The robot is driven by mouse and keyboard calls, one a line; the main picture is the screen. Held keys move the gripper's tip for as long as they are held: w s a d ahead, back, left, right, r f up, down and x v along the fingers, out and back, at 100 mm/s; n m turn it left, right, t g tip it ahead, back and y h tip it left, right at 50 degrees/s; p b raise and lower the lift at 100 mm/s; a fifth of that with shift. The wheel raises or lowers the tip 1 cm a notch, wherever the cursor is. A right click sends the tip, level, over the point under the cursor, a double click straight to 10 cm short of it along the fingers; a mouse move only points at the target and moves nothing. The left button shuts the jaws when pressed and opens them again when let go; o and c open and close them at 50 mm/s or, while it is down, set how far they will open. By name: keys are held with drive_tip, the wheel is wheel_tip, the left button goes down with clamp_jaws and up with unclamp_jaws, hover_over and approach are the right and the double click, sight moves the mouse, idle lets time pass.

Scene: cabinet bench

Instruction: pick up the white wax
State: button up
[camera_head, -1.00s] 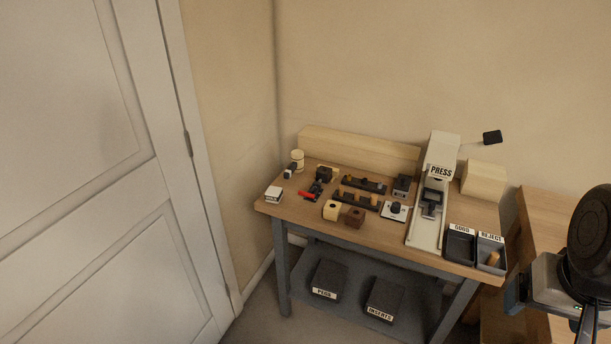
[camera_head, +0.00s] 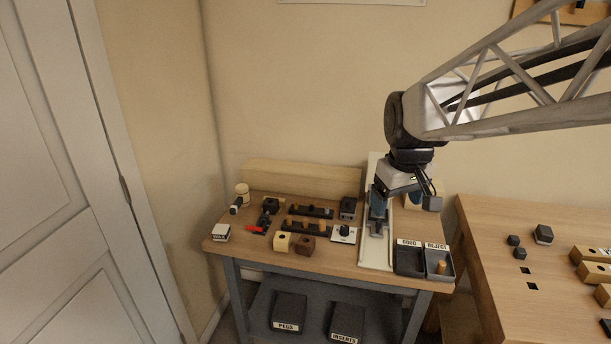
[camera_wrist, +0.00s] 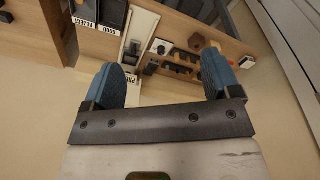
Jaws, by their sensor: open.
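The white wax (camera_head: 221,233) is a small white block with a dark label on its front, standing at the left front corner of the bench in the head view. A small white block, likely the wax, shows near the bench edge at the right of the wrist view (camera_wrist: 246,62). My gripper (camera_head: 392,205) is in front of and above the press on the bench's right part, well to the right of the wax. Its two blue fingers are spread apart with nothing between them in the wrist view (camera_wrist: 162,75).
Near the wax are a red-handled tool (camera_head: 257,229), a cream cylinder (camera_head: 242,190), and a light block (camera_head: 282,242) beside a brown one. The GOOD and REJECT trays (camera_head: 409,262) sit at the right front. The press (camera_head: 376,255) is partly hidden by my gripper. A second bench (camera_head: 490,225) stands right.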

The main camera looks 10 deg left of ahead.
drive_tip(key=w+a+f+n, duration=0.3)
drive_tip(key=w+a+n, duration=0.1)
drive_tip(key=w+a, duration=0.7)
drive_tip(key=n+g, duration=0.2)
drive_tip(key=n, duration=0.7)
hover_over(221, 228)
drive_tip(key=f, duration=2.2)
drive_tip(key=shift+d+f, duration=0.2)
drive_tip(key=shift+f, duration=0.1)
drive_tip(key=shift+a+f, duration=0.2)
drive_tip(key=shift+a, duration=0.05)
drive_tip(key=shift+f, duration=0.1)
drive_tip(key=shift+f, duration=1.2)
drive_tip(key=shift+f, duration=0.15)
drive_tip(key=shift+f, duration=2.45)
